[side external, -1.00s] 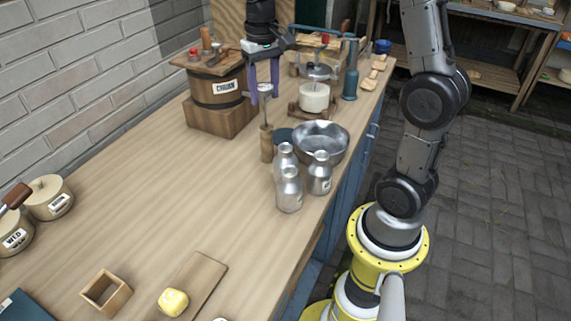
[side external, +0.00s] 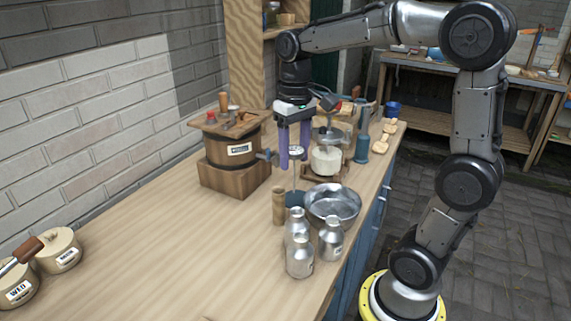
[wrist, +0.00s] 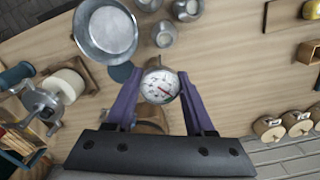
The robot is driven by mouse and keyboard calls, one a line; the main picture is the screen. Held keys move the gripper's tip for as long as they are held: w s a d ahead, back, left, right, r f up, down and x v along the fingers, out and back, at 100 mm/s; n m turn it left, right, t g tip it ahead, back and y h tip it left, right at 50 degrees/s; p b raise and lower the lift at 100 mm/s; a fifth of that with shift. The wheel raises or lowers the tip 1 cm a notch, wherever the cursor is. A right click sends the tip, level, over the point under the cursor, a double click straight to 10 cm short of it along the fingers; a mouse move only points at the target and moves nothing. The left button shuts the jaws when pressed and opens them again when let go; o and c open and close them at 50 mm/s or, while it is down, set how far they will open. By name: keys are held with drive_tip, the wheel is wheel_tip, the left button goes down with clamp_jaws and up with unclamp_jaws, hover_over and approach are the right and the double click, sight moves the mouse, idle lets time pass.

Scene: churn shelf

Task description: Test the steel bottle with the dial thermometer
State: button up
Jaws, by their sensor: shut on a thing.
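My gripper (side external: 294,160) is shut on the dial thermometer (side external: 296,153), gripping it at the round white dial. The thin stem hangs about upright, beside the wooden cylinder (side external: 279,205) and above or near a dark round disc (side external: 295,198); its exact height is unclear. In the wrist view the dial (wrist: 160,87) sits between the purple fingers (wrist: 158,90), with its red needle visible. Three steel bottles stand grouped nearer the camera: a rear one (side external: 297,224), a front one (side external: 300,258) and a right one (side external: 331,240). The thermometer is apart from them.
A wide metal bowl (side external: 333,204) stands right behind the bottles. A wooden churn (side external: 232,150) is on the left and a glass-jar churn (side external: 326,160) behind. Labelled crocks (side external: 60,250) stand at far left. The counter's left middle is clear.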

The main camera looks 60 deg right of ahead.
drive_tip(key=shift+s+a+r+n, duration=0.3)
drive_tip(key=shift+s+a+r, duration=0.45)
drive_tip(key=shift+s, duration=0.2)
hover_over(297, 209)
drive_tip(key=a, duration=0.1)
drive_tip(key=shift+s+a+f, duration=0.1)
drive_tip(key=shift+s+f, duration=0.1)
drive_tip(key=shift+f, duration=0.9)
drive_tip(key=shift+s+a+f, duration=0.1)
drive_tip(key=shift+s+f, duration=0.05)
drive_tip(key=shift+f, duration=0.9)
drive_tip(key=shift+f, duration=5.35)
